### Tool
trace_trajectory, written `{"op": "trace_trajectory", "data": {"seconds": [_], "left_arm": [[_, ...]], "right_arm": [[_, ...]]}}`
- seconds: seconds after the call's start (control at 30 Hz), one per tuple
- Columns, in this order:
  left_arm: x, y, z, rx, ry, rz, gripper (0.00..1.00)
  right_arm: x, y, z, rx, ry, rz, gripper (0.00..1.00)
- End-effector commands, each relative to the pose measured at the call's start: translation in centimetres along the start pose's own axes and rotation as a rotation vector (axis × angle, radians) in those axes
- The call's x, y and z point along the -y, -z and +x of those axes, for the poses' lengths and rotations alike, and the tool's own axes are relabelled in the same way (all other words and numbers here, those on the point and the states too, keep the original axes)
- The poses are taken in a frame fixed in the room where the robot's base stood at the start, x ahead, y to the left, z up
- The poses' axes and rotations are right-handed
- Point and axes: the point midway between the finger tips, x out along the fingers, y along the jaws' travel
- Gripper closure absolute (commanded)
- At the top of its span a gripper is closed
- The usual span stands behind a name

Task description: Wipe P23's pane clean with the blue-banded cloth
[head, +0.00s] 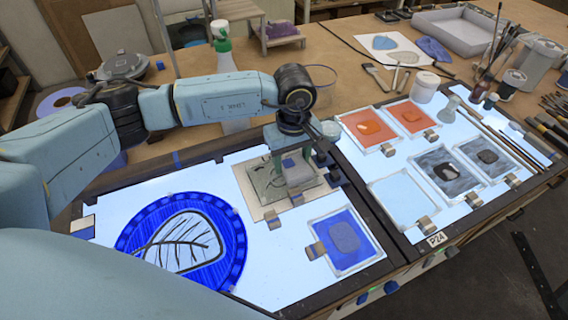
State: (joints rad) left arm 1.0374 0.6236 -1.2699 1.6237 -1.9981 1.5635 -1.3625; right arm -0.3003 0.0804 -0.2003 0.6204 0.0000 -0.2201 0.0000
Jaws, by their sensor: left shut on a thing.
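My left gripper (295,172) is over the left light table, shut on a pale grey folded cloth (297,166). I cannot make out a blue band on it. The cloth is low over a pane (262,180) with thin dark grey-green smears, set on a beige board (245,200). The gripper and cloth hide the pane's right part, and I cannot tell whether the cloth touches the glass. No P23 label is readable. My right gripper is out of view.
A blue round pane with a leaf drawing (185,243) lies at the left. A blue square pane (344,238) is in front. The right light table, labelled P24 (436,239), bears orange, grey and clear panes. A spray bottle (224,50) stands behind my arm.

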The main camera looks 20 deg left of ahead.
Motion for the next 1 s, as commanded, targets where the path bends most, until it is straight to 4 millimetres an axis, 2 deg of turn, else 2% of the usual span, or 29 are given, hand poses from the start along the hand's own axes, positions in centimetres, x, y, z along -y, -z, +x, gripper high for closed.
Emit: {"op": "trace_trajectory", "data": {"seconds": [0.17,0.5,0.77,1.0], "left_arm": [[-0.2,-0.1,0.2,0.002,0.002,0.0,0.64],[2.1,0.0,0.0,0.002,0.006,0.0,0.64],[2.9,0.0,0.0,0.001,0.004,0.0,0.64],[4.7,0.1,-0.2,0.001,0.003,0.0,0.64]], "right_arm": [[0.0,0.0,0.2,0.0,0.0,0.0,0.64],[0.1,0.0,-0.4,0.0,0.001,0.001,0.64],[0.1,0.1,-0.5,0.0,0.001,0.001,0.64],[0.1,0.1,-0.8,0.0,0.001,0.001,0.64]]}}
